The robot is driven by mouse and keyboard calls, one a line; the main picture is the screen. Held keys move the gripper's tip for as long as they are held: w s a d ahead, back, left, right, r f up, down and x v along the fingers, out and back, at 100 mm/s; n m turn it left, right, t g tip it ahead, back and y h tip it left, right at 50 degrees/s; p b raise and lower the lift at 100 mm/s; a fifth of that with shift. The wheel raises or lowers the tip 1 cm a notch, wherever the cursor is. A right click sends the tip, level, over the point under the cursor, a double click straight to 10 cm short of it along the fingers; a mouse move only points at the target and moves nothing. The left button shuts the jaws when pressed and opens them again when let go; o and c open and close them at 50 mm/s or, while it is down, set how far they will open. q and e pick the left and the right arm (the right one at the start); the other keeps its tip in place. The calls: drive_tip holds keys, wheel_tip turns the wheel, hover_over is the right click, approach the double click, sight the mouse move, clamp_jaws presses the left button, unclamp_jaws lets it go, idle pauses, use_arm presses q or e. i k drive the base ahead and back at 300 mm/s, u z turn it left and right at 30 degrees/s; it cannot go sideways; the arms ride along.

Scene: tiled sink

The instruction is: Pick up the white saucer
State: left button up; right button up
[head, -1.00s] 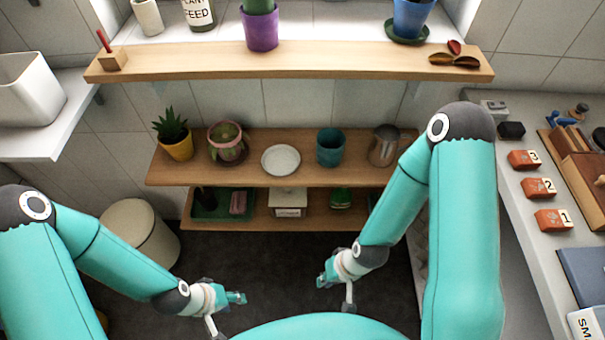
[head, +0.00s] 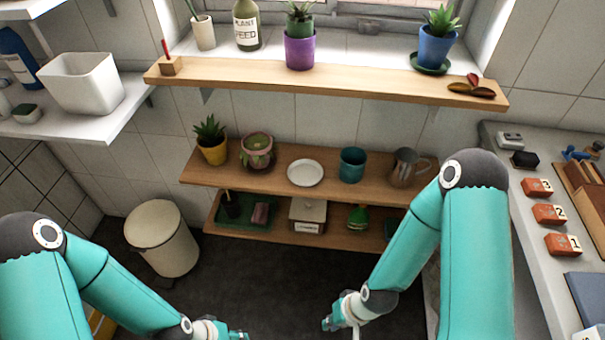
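The white saucer (head: 305,173) lies flat on the middle wooden shelf (head: 330,188), between a pink-green pot (head: 257,151) and a teal cup (head: 352,165). My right gripper (head: 331,322) is low in front of the shelves, well below and apart from the saucer. My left gripper (head: 238,336) is at the bottom edge and partly cut off. Neither gripper touches the saucer. Their fingers are too small and cut off to tell whether they are open.
A yellow plant pot (head: 211,148) and a metal jug (head: 407,168) share the saucer's shelf. The upper shelf (head: 370,86) overhangs behind. A lower shelf (head: 340,236) holds a green tray and a box. A cream bin (head: 160,238) stands left; a counter (head: 525,215) is right. Floor between is clear.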

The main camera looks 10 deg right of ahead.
sight(304, 173)
drive_tip(key=u, duration=0.05)
drive_tip(key=i, duration=0.9)
drive_tip(key=z, duration=0.1)
